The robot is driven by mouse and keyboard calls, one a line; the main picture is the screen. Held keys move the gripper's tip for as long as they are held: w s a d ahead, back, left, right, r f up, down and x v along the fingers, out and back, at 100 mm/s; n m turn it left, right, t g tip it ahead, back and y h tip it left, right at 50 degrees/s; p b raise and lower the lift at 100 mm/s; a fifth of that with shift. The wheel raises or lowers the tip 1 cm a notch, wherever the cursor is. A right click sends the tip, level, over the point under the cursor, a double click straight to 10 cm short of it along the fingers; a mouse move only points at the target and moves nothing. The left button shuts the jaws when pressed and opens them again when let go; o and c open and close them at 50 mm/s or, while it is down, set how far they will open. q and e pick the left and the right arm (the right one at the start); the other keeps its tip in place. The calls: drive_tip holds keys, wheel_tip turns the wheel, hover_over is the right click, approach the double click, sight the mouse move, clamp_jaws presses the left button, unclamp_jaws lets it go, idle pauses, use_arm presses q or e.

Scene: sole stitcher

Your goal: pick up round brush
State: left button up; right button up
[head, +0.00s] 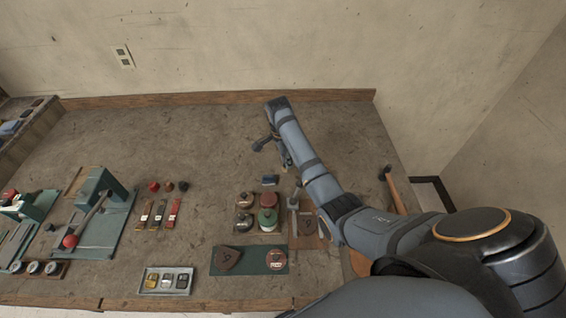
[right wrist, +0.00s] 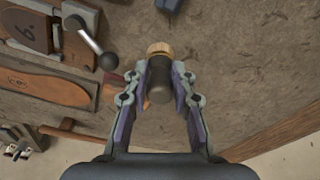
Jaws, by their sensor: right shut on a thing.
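The round brush (right wrist: 158,82) has a dark round body and a light wooden end. In the right wrist view it sits between the two fingers of my right gripper (right wrist: 160,68), which is shut on it. In the head view my right arm reaches over the bench from the right, and the gripper (head: 284,155) is mostly hidden behind the arm. The brush cannot be made out there. I cannot tell whether it is clear of the bench top. My left gripper is not in view.
A small blue block (head: 270,181), jars (head: 267,218) and a metal lever (head: 294,202) stand near the arm. A wooden-handled hammer (head: 392,188) lies at the bench's right edge. A green mat (head: 250,261) and a grey tray (head: 166,281) are in front. The bench's back is bare.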

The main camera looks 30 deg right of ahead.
drive_tip(key=s+r, duration=0.3)
drive_tip(key=s, duration=0.1)
drive_tip(key=shift+r, duration=0.35)
drive_tip(key=s+r+p, duration=0.1)
drive_tip(key=s+p, duration=0.1)
drive_tip(key=s+r+p, duration=0.1)
drive_tip(key=s+p, duration=0.1)
drive_tip(key=s+r+p, duration=0.1)
drive_tip(key=s+p, duration=0.1)
drive_tip(key=shift+s+a, duration=0.15)
drive_tip(key=shift+s, duration=0.1)
clamp_jaws()
drive_tip(key=shift+s, duration=0.4)
drive_tip(key=shift+a, duration=0.1)
